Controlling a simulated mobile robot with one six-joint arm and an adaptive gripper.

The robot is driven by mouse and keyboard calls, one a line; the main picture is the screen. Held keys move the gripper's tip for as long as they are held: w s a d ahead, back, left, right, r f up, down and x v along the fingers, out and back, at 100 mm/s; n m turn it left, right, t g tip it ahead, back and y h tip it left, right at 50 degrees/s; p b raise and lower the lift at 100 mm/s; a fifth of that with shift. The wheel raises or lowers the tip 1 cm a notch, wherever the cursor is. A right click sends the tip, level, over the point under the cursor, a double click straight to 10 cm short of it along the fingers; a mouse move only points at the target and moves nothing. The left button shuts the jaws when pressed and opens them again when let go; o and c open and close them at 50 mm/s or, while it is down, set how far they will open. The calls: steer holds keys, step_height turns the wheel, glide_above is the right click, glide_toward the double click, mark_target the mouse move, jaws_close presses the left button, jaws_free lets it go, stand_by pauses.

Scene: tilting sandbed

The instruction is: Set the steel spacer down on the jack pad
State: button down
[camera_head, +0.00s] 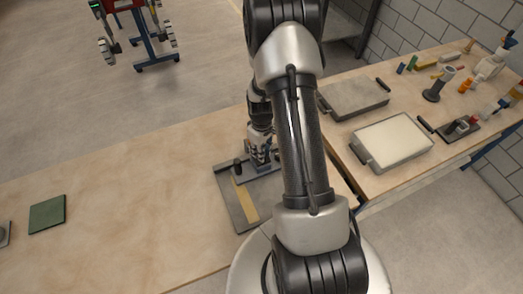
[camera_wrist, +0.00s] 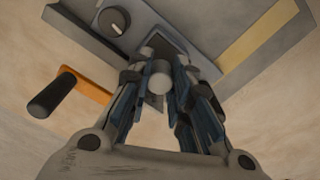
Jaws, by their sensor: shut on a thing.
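My gripper (camera_head: 262,160) points down over a grey plate with a yellow strip (camera_head: 246,204), largely behind my own arm in the head view. In the wrist view my gripper (camera_wrist: 162,92) is shut on a pale grey round piece, which looks like the steel spacer (camera_wrist: 160,73). It sits between the blue-grey fingers. A dark square pad, probably the jack pad (camera_wrist: 168,41), shows just behind the spacer. I cannot tell whether the spacer touches it. The spacer is hidden in the head view.
An orange lever with a black handle (camera_wrist: 52,94) and a round dial (camera_wrist: 114,21) are close by the fingers. A green mat (camera_head: 47,214) lies at the left of the bench. Two trays (camera_head: 393,141) stand right. The bench's left middle is clear.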

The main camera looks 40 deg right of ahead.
steer(key=shift+f+b, duration=0.45)
steer(key=shift+b, duration=0.05)
stand_by(0.3)
steer(key=c, duration=1.4)
jaws_free()
steer(key=shift+w, duration=0.1)
steer(key=shift+o, duration=0.6)
steer(key=o, duration=0.4)
steer(key=shift+c, duration=0.2)
steer(key=shift+r, duration=0.1)
steer(key=shift+r+p, duration=2.7)
steer(key=shift+r, duration=1.25)
